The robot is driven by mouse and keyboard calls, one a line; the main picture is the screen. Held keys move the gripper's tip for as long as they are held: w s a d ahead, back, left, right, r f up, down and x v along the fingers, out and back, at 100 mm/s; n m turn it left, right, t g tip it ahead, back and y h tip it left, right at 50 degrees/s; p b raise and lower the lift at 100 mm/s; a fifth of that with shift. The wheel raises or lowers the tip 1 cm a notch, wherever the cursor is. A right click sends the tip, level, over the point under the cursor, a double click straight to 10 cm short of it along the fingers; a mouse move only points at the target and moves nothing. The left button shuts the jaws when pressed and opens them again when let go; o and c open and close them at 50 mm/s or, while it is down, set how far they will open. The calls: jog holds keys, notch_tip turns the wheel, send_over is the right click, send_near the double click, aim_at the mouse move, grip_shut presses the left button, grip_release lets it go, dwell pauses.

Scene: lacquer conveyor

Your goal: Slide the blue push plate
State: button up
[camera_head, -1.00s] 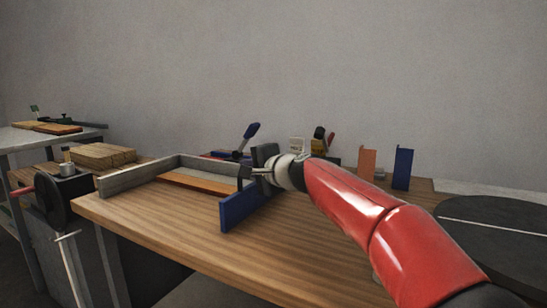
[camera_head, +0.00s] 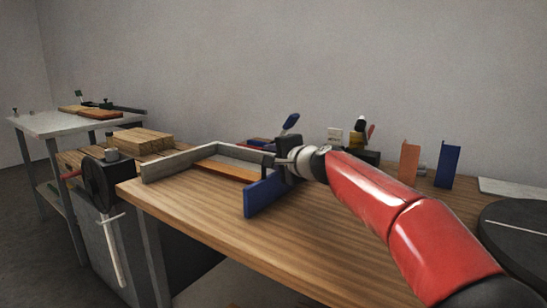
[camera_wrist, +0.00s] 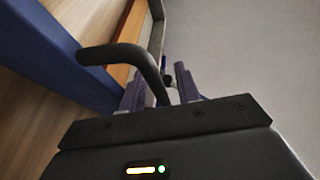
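The blue push plate (camera_head: 263,196) stands upright on the wooden table, to the right of a grey-walled frame (camera_head: 165,167) with an orange strip (camera_head: 224,171) inside. In the wrist view the plate (camera_wrist: 52,45) fills the upper left, and a dark curved handle (camera_wrist: 120,54) reaches from it toward my fingers. My gripper (camera_head: 284,161) is at the plate's far end. In the wrist view its two fingers (camera_wrist: 160,84) are apart, with the handle's end across the space between them. Whether they touch the handle is hard to tell.
A blue-handled lever (camera_head: 289,122) stands behind the gripper. Orange (camera_head: 409,163) and blue (camera_head: 447,167) upright pieces stand at the back right, near a dark round disc (camera_head: 515,235). The wooden tabletop (camera_head: 195,205) in front is clear.

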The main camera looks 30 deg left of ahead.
jog(key=b+v, duration=0.3)
jog(key=v, duration=0.4)
jog(key=shift+s+d, duration=0.2)
jog(key=shift+d, duration=0.15)
